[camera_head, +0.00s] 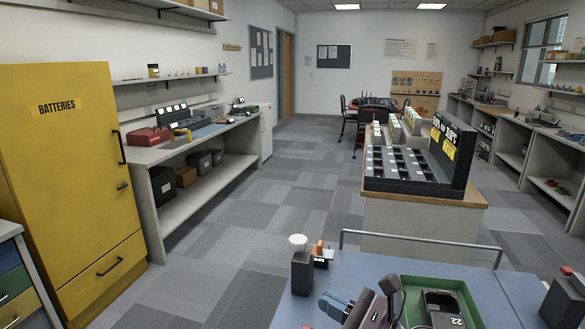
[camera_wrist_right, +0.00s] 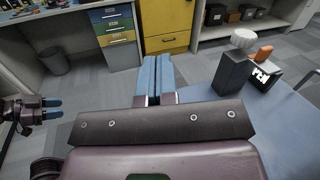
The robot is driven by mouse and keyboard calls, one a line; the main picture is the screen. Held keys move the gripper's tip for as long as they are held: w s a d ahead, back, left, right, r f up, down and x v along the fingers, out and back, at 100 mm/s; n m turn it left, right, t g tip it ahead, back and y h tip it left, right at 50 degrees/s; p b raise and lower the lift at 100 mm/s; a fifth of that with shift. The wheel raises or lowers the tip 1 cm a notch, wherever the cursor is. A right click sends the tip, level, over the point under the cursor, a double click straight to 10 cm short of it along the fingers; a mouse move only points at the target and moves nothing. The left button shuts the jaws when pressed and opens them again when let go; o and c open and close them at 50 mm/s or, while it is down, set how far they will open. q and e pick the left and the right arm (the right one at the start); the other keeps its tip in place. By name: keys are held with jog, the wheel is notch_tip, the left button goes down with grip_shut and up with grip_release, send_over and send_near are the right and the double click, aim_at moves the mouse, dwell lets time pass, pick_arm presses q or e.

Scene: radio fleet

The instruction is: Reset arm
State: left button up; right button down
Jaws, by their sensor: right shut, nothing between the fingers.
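My right gripper (camera_head: 333,305) is at the bottom of the head view, over the blue cart top (camera_head: 375,268). Its blue fingers lie together and hold nothing; they also show shut in the right wrist view (camera_wrist_right: 153,72). My left gripper (camera_wrist_right: 52,108) shows at the left edge of the right wrist view, its two blue fingertips a little apart with nothing seen between them. A dark upright block with a white knob (camera_head: 299,262) stands on the cart, left of a small orange-topped item (camera_head: 320,254). Both also show in the wrist view, right of the fingers.
A green tray (camera_head: 412,283) with a black device marked 22 (camera_head: 443,310) is beside my right gripper. A metal rail (camera_head: 420,239) runs along the cart's far edge. Beyond stand a rack counter (camera_head: 415,208), a yellow battery cabinet (camera_head: 65,150) and a left bench. The carpeted aisle is clear.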

jog(key=s+d+f+m+t+h, duration=0.1)
jog(key=s+d+f+m+h, duration=0.35)
jog(key=m, duration=0.65)
jog(key=s+d+f+m+t+h, duration=0.1)
jog(key=d+m+t+h, duration=0.1)
jog(key=d+m+h, duration=0.75)
jog(key=s+d+f+m+t+h, duration=0.1)
jog(key=s+d+f+m+h, duration=0.15)
jog(key=m, duration=1.15)
jog(key=s+d+f+m+g, duration=0.1)
jog(key=s+f+m+g, duration=0.35)
jog(key=s, duration=0.35)
jog(key=s+d+f+m+g, duration=0.2)
jog(key=s+f+m+g, duration=0.1)
jog(key=s+m, duration=0.3)
jog(key=s+d+f+m+g, duration=0.1)
jog(key=s+f+m+g, duration=0.25)
jog(key=s, duration=0.55)
jog(key=w+f+t, duration=0.7)
jog(key=w+f, duration=0.1)
jog(key=shift+f, duration=0.3)
